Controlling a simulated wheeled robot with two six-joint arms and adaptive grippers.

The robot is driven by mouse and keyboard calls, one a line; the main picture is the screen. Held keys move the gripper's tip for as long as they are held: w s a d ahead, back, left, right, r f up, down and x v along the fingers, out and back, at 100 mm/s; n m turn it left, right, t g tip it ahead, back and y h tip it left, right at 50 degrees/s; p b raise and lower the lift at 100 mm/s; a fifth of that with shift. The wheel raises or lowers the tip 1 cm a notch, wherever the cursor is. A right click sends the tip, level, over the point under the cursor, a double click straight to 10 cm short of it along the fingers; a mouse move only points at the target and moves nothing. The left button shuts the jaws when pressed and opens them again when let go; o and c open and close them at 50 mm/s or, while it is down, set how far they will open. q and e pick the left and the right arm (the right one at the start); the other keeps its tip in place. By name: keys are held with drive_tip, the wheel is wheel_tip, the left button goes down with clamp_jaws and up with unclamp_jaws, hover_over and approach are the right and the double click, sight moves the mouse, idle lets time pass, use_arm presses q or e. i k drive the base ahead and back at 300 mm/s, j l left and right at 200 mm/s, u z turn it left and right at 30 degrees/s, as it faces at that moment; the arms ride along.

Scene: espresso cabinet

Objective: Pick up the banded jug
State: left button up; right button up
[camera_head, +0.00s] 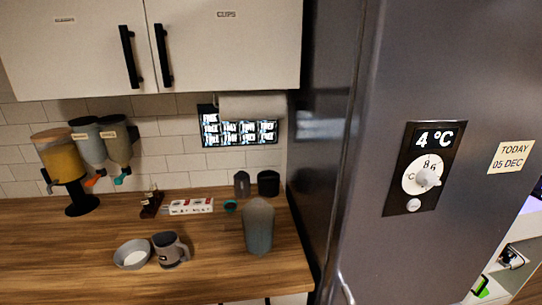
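A small grey jug (171,250) with a handle and a darker band round it stands upright on the wooden counter (85,280), right beside a grey bowl (133,254). A tall grey rounded vessel (258,226) stands upright near the counter's right end; I cannot tell whether it has a band. Neither of my grippers is in view.
A big grey fridge (335,170) borders the counter on the right. Dispensers (62,163) stand or hang at the left; a white box (191,206) and dark canisters (268,183) are at the back. White cupboards (225,50) hang above. The front left counter is clear.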

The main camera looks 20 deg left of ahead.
sight(168, 247)
drive_tip(key=u, duration=0.4)
drive_tip(key=k+u, duration=0.1)
drive_tip(key=u, duration=0.3)
drive_tip(key=k+u, duration=0.1)
drive_tip(key=u, duration=0.25)
drive_tip(key=j+u, duration=0.1)
drive_tip(key=u, duration=0.3)
